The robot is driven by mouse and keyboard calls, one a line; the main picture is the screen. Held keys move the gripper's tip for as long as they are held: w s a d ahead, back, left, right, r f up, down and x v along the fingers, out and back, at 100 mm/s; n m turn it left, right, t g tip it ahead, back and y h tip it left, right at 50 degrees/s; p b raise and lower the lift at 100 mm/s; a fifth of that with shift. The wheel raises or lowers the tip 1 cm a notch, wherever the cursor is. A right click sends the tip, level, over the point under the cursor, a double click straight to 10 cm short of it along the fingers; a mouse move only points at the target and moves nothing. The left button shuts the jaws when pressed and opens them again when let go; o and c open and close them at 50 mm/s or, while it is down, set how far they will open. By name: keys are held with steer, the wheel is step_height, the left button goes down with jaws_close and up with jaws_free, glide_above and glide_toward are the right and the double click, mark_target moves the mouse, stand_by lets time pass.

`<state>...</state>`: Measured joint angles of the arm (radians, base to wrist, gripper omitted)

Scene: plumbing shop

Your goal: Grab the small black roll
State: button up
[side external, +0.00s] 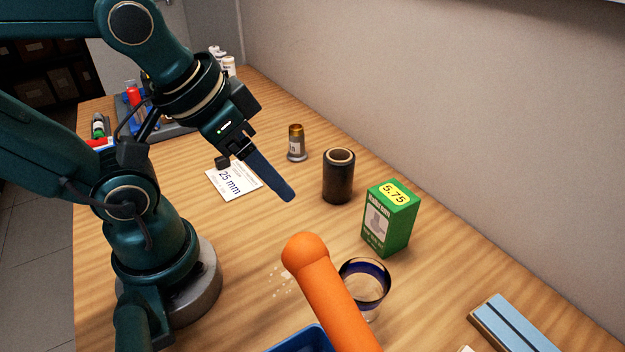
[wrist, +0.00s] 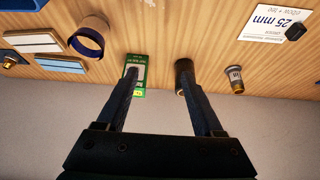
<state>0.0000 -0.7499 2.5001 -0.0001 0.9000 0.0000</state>
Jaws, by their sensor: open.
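The small black roll (side external: 338,180) stands upright on the wooden table in the side view, its brown core showing at the top. In the wrist view the roll (wrist: 182,66) is partly hidden behind my right-hand finger. My gripper (side external: 283,186) is above the table, left of the roll in the side view, with its fingers pointing down and right. In that view the fingers overlap and look like one. In the wrist view my gripper (wrist: 160,70) is open and empty, with a wide gap between its fingers.
A small grey and brass fitting (side external: 296,145) stands behind the roll. An orange curved object (side external: 325,290) rises in front. A "25 mm" card (side external: 235,183) lies flat. A wall borders the table.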

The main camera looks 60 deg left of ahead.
steer(key=o, duration=0.3)
steer(key=shift+r, duration=0.1)
